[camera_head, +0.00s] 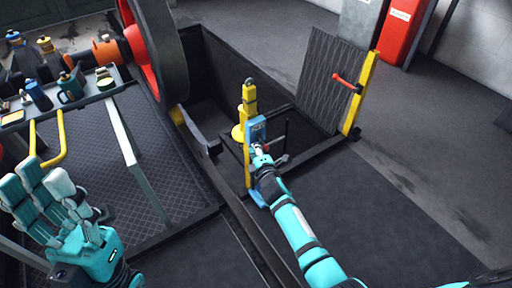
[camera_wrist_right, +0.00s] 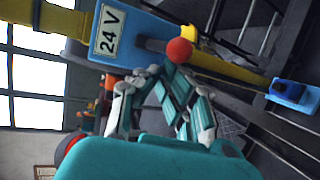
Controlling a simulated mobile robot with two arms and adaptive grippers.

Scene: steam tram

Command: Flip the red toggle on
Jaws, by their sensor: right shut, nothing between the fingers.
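The red toggle's round knob (camera_wrist_right: 180,50) shows in the right wrist view, in front of a blue box (camera_wrist_right: 150,27) with a white "24 V" label. In the head view the same blue box (camera_head: 256,127) stands by the yellow post, and I cannot make out the knob there. My right gripper (camera_head: 262,158) is at the blue box. In the wrist view its fingers (camera_wrist_right: 163,85) are shut and empty just below the knob; whether they touch it I cannot tell. My left gripper (camera_head: 45,190) is open and empty at the lower left, far from the box.
A yellow post with a red lever (camera_head: 345,82) stands beside a raised ribbed hatch plate (camera_head: 325,75). A dark open pit (camera_head: 215,75) lies behind the blue box. A large wheel (camera_head: 160,50) and a cluttered shelf (camera_head: 92,95) are at left. The floor at right is clear.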

